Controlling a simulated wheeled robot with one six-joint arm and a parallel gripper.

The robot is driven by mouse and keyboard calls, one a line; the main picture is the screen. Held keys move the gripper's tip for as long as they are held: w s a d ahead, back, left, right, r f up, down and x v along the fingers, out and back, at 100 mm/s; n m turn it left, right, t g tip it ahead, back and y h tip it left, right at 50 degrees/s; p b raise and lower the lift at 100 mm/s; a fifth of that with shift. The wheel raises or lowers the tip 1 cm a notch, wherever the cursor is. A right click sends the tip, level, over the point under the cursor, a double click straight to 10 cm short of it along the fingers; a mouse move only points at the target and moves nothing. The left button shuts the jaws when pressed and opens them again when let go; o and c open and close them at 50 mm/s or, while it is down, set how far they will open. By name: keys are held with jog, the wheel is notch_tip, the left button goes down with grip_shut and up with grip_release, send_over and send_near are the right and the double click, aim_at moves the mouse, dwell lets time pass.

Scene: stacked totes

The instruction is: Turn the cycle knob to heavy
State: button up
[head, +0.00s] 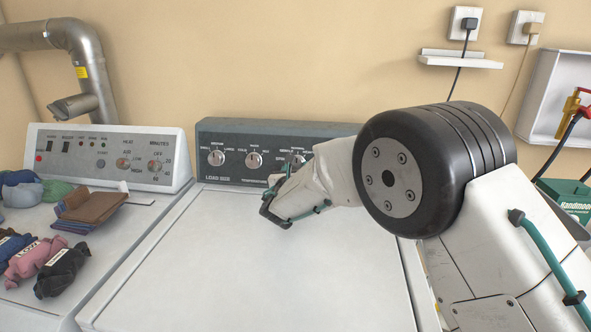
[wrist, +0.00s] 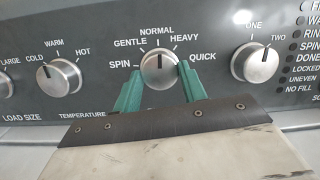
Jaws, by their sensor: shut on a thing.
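The cycle knob (wrist: 159,70) is a round silver dial in the middle of the wrist view. Labels spin, gentle, normal, heavy and quick are printed around it. Its dark pointer mark stands nearly straight up, at normal. My gripper (wrist: 160,78) has its two green fingers on either side of the knob, shut on it. In the head view my gripper (head: 278,190) reaches the right part of the dark control panel (head: 225,134), and my arm hides the knob there.
The temperature knob (wrist: 59,77) is left of the cycle knob, and another knob (wrist: 255,63) marked one and two is right. A second white machine (head: 110,150) stands at left with folded cloths (head: 92,207) and rolled clothes on top. The washer lid (head: 220,270) is clear.

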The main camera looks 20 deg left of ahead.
jog(key=m+h, duration=0.1)
jog(key=m, duration=0.4)
jog(key=shift+a+h, duration=0.15)
jog(key=shift+h, duration=0.25)
jog(key=shift+m+h, duration=0.5)
jog(key=shift+m, duration=1.2)
jog(key=o, duration=1)
jog(key=shift+c, duration=0.2)
jog(key=shift+r, duration=0.1)
jog(key=shift+s, duration=0.1)
jog(key=s, duration=0.7)
jog(key=shift+s+d+r, duration=0.2)
jog(key=shift+s, duration=0.15)
